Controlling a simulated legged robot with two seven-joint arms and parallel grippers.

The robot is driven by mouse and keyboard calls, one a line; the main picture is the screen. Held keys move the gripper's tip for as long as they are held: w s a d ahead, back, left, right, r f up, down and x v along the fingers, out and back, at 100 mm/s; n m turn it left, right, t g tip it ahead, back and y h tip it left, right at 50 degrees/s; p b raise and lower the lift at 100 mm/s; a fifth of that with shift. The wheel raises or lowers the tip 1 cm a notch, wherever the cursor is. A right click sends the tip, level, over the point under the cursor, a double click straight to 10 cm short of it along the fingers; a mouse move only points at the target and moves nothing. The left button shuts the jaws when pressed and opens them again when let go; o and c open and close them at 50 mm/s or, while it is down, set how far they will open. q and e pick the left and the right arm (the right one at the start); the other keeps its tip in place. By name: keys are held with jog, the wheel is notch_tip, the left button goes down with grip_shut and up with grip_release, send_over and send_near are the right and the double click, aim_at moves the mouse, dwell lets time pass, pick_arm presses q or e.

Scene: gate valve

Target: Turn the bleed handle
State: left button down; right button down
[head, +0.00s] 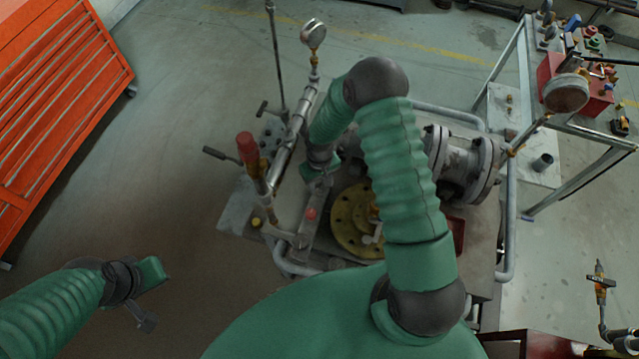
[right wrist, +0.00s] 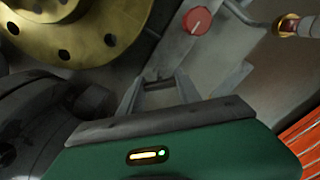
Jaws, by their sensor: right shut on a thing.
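My right gripper (right wrist: 158,88) is at the valve rig, its two grey fingers reaching down to a narrow grey metal part between them. It is shut on that part, whose shape is mostly hidden. I cannot tell for sure that it is the bleed handle. In the head view the right gripper (head: 319,176) is partly covered by my own arm. A round red knob with a white mark (right wrist: 195,21) sits just beyond the fingers; it also shows in the head view (head: 311,213). My left gripper (head: 141,316) hangs at the lower left, away from the rig; its opening is unclear.
A yellow-brass flange (head: 349,222) lies beside the right gripper. A red-topped upright handle (head: 246,146) and a pressure gauge (head: 313,33) rise from the rig. A grey flanged pipe (head: 467,165) is at right. An orange cabinet (head: 60,95) stands left; floor between is clear.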

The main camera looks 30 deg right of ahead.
jog(key=n, duration=0.3)
jog(key=shift+w+r+n, duration=0.1)
jog(key=shift+n, duration=2.3)
jog(key=c, duration=1.1)
grip_release()
jog(key=shift+o, duration=1.3)
jog(key=shift+r, duration=0.1)
